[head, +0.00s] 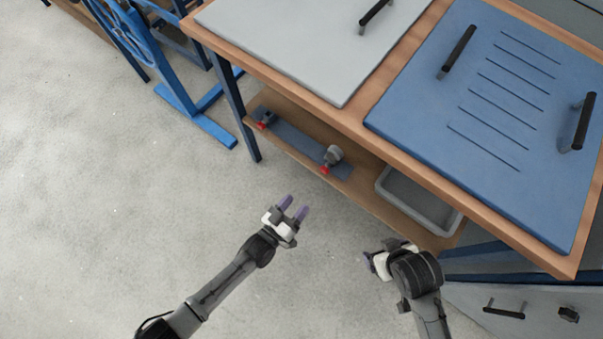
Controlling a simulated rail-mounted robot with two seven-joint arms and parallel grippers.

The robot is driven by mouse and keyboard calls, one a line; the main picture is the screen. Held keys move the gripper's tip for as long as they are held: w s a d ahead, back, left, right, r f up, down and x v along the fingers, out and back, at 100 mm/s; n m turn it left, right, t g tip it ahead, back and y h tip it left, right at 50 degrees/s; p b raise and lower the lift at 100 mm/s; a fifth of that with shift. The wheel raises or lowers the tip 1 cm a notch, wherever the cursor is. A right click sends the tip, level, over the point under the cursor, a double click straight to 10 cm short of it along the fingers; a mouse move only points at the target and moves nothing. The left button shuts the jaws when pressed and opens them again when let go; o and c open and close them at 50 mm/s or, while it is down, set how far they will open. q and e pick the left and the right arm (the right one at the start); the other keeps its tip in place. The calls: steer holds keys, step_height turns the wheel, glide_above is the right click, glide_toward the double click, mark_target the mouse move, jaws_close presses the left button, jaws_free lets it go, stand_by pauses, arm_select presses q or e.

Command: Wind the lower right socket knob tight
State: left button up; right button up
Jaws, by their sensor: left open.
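A dark blue-grey strip (295,142) lies on the wooden lower shelf under the bench. At its right end stands a grey round-headed knob (333,155) with a small red part at its base. A second dark fitting (268,117) with a red part sits at the strip's left end. My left gripper (294,207) has purple fingertips spread apart, open and empty, in front of the shelf and apart from the right knob. My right gripper (368,261) is to the right, seen from its side; its finger gap is hidden.
A grey bin (418,206) stands on the shelf right of the strip. The bench top above carries a grey panel (310,45) and a blue slotted panel (420,115) with black handles, overhanging the shelf. Blue legs bound it. Concrete floor (110,210) is clear at left.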

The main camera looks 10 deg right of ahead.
arm_select(q)
steer(key=shift+s+a, duration=0.3)
steer(key=shift+w+f, duration=0.1)
steer(key=m+b, duration=0.6)
steer(key=b, duration=0.1)
glide_toward(323, 171)
steer(key=x, duration=0.7)
steer(key=shift+f, duration=0.25)
steer(key=shift+x, duration=1)
steer(key=shift+r, duration=0.1)
steer(key=shift+c, duration=0.3)
